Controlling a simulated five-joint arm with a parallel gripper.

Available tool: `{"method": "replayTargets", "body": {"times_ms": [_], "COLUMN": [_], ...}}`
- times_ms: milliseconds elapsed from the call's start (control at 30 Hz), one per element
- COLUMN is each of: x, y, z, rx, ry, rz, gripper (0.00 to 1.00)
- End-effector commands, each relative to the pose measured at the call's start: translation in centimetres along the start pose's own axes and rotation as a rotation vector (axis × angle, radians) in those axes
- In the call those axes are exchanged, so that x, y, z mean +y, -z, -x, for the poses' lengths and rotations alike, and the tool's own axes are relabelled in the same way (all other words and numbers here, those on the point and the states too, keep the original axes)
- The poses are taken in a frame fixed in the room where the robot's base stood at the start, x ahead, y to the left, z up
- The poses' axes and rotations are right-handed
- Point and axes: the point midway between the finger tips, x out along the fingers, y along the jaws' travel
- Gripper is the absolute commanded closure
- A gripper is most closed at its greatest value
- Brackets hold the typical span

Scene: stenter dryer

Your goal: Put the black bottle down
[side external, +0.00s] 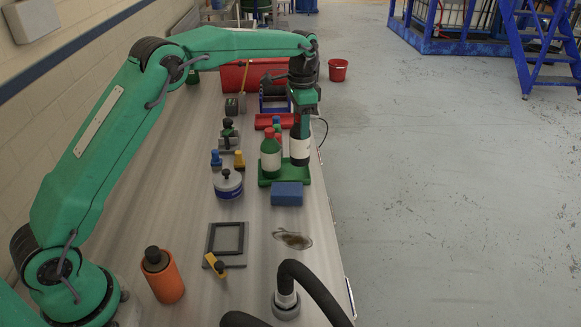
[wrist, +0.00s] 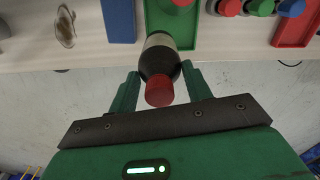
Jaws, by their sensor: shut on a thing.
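The black bottle (side external: 300,149) has a white label and stands upright at the right side of a green tray (side external: 269,182). Whether its base touches the tray is hard to tell. My gripper (side external: 303,118) comes down on it from above and is shut around its upper part. In the wrist view the black bottle (wrist: 158,60) shows its red cap towards the camera, with the fingers of my gripper (wrist: 158,88) on both sides. The green tray (wrist: 170,22) lies behind it there.
A green bottle with a red cap (side external: 270,153) stands close left of the black bottle. A blue block (side external: 287,194) is at the tray's front edge. A white-and-blue tin (side external: 228,184) stands to the left. A red bin (side external: 240,77) is at the back. The bench's right edge is close.

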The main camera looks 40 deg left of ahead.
Motion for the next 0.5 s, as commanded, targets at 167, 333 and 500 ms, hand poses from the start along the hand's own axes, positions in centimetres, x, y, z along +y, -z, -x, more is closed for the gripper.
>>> {"method": "replayTargets", "body": {"times_ms": [167, 333, 500], "x": [-2.2, -2.8, -2.8], "y": [-0.2, -0.2, -0.3], "z": [-1.2, -1.6, -1.8], "rx": [0.001, 0.001, 0.001], "ry": [0.001, 0.001, 0.0], "rz": [0.001, -0.001, -0.001], "gripper": [0.97, 0.97, 0.97]}}
